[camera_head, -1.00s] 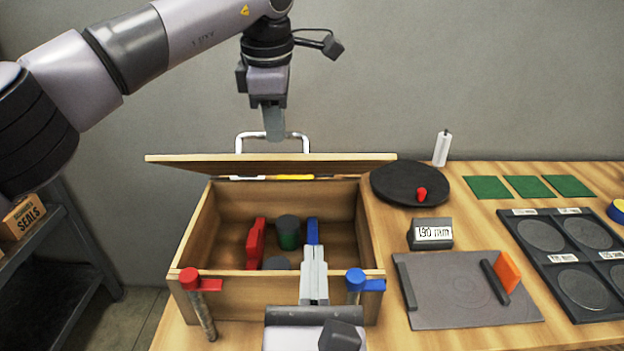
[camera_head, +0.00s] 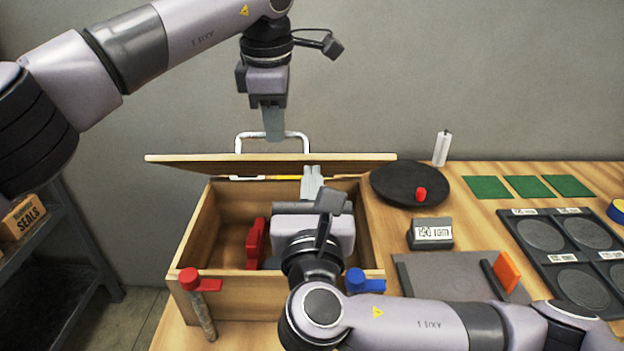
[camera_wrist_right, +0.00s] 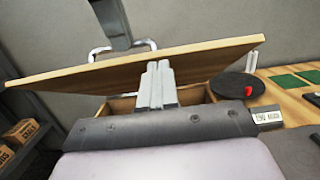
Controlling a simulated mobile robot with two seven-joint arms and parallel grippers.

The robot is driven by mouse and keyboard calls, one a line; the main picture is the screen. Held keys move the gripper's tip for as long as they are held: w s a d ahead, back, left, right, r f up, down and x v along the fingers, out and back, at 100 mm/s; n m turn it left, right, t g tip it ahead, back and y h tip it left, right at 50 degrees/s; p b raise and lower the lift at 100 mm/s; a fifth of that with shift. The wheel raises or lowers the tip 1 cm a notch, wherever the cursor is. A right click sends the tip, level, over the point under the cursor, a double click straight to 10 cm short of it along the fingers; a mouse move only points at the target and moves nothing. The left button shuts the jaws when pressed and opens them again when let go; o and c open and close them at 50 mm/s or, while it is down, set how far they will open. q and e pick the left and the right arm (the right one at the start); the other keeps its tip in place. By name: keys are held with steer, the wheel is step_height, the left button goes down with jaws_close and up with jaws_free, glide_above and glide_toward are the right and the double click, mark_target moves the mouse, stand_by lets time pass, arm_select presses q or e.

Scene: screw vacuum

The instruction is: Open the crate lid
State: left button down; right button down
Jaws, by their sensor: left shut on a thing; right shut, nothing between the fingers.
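The wooden crate (camera_head: 196,235) stands on the bench with its lid (camera_head: 190,163) raised, so the inside shows. My left gripper (camera_head: 273,136) is shut on the handle bar. My right gripper (camera_head: 311,172) is shut and empty over the crate's rear, its tips in front of the lid's underside. In the right wrist view, the right fingers (camera_wrist_right: 157,68) overlap the slanted lid (camera_wrist_right: 90,76); whether they touch it I cannot tell. The handle (camera_wrist_right: 96,53) shows above it.
A red part (camera_head: 255,243) lies in the crate; my right arm hides much inside. Red (camera_head: 188,277) and blue (camera_head: 356,280) clasps are at its front. Right of it are a black disc (camera_head: 395,185), a labelled block (camera_head: 430,233), a grey plate (camera_head: 425,275) and green squares (camera_head: 487,187).

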arm_select(q)
steer(key=shift+w+a+f, duration=0.2)
steer(key=shift+w+f, duration=0.05)
steer(key=shift+f, duration=0.2)
arm_select(e)
steer(key=shift+w+r, duration=0.1)
steer(key=shift+r, duration=0.05)
arm_select(q)
steer(key=shift+d, duration=0.1)
arm_select(e)
steer(key=shift+w+r, duration=0.55)
steer(key=shift+r, duration=0.25)
arm_select(q)
steer(key=c, duration=1.4)
jaws_free()
steer(key=shift+o, duration=1.2)
steer(key=shift+w+f, duration=0.1)
steer(key=shift+w, duration=0.15)
arm_select(e)
steer(key=shift+w+d+f, duration=0.1)
steer(key=shift+w+f, duration=0.1)
steer(key=shift+w, duration=0.1)
arm_select(q)
steer(key=shift+s, duration=0.15)
arm_select(e)
steer(key=shift+f, duration=0.15)
